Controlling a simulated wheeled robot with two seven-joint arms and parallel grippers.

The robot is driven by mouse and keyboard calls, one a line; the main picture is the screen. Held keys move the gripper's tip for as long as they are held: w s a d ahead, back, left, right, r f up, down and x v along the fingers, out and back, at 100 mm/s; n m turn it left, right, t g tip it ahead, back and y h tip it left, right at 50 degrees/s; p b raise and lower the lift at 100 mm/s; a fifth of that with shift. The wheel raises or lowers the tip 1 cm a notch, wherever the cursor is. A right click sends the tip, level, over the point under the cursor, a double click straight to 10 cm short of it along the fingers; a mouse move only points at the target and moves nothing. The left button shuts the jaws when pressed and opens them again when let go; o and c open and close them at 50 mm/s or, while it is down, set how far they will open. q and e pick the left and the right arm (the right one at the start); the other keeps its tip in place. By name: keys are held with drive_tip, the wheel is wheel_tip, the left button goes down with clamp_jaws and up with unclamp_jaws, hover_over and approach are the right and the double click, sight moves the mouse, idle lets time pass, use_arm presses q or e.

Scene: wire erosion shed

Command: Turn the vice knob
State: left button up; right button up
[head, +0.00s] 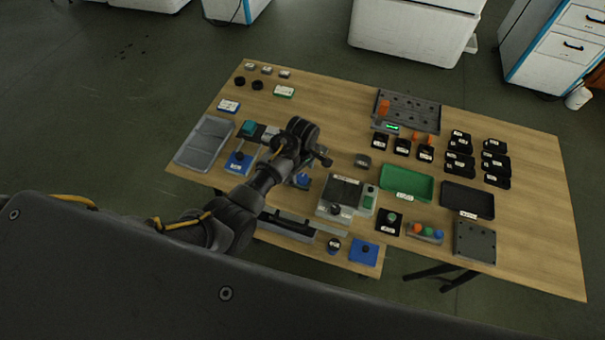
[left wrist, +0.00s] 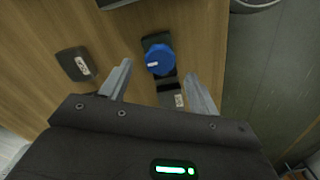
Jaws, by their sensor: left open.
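A round blue knob (left wrist: 159,60) with a small white mark sits on a narrow dark fixture (left wrist: 168,88) in the left wrist view. I take it to be the vice knob; its label is too small to read. My left gripper (left wrist: 157,73) is open, its two fingers apart on either side of the knob, with no contact visible. In the head view my left gripper (head: 322,157) is over the left-middle of the table, fingertips unclear. A blue part (head: 302,180) shows just below it, partly hidden by my arm. My right gripper is not in view.
The wooden table (head: 530,215) also holds a green tray (head: 407,183), a grey tray (head: 205,142), a machine block (head: 340,195) and several black boxes. A dark labelled piece (left wrist: 76,64) lies left of the knob. The table edge and floor are to its right.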

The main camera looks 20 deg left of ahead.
sight(302, 178)
use_arm(q)
wheel_tip(302, 178, down, 3)
drive_tip(key=shift+f, duration=0.35)
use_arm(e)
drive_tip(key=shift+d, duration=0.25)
use_arm(q)
drive_tip(key=c, duration=1)
drive_tip(key=shift+o, duration=0.2)
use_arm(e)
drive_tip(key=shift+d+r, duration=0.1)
